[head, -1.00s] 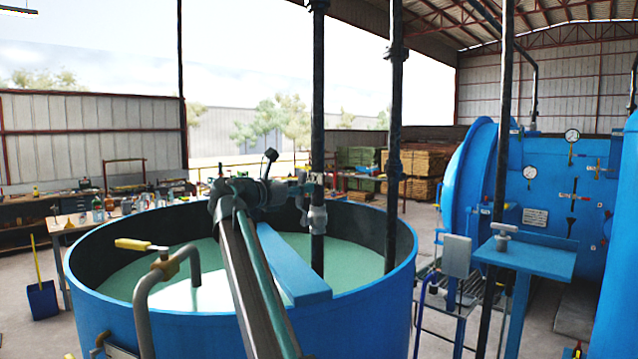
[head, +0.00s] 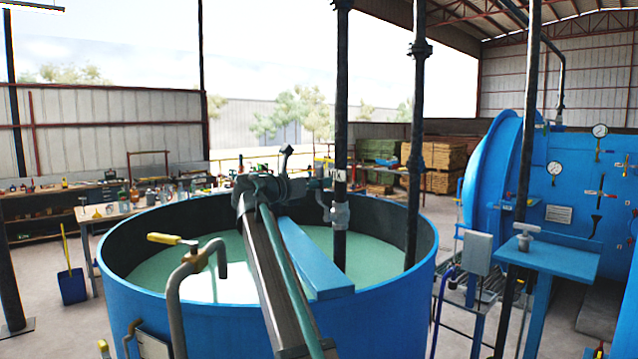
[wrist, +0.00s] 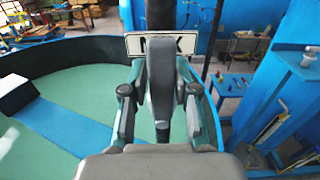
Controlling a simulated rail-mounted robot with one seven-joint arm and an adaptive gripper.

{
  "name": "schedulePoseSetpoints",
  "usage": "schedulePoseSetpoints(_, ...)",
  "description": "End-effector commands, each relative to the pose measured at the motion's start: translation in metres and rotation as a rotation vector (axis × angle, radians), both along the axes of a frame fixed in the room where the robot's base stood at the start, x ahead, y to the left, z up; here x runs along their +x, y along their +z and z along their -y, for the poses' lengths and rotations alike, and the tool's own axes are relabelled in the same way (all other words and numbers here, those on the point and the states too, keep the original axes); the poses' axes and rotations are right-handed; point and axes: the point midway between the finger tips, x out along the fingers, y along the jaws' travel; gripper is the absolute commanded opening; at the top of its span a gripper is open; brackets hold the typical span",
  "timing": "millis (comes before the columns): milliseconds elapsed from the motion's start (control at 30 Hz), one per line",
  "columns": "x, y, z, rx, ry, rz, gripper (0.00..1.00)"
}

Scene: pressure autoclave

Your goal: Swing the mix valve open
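The MIX sign (wrist: 137,45) is white and stands straight ahead in the wrist view, its middle letter hidden. In front of it, a grey upright piece that looks like the mix valve's handle (wrist: 160,85) lies between the two fingers of my gripper (wrist: 161,98). The fingers are close on either side of it; I cannot tell whether they press on it. In the head view, my gripper (head: 318,184) reaches right to the dark vertical pipe over the tank. A grey valve body (head: 338,214) sits on that pipe just below my gripper.
The blue round tank (head: 370,310) holds green liquid, with a blue plank (head: 312,262) across it. A bent pipe with a yellow handle (head: 165,238) rises at its near left. A second dark pipe (head: 416,150) and a blue stand (head: 550,258) are to the right.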

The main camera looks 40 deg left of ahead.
Motion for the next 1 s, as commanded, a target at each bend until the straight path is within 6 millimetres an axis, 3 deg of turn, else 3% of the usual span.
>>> schedulePoseSetpoints(100, 0.000, 0.000, 0.000, 0.001, 0.000, 0.000, 0.50)
schedulePoseSetpoints(533, -0.009, 0.000, 0.000, 0.004, 0.000, -0.001, 0.50)
schedulePoseSetpoints(1000, -0.091, 0.000, -0.004, 0.004, 0.002, -0.001, 0.50)
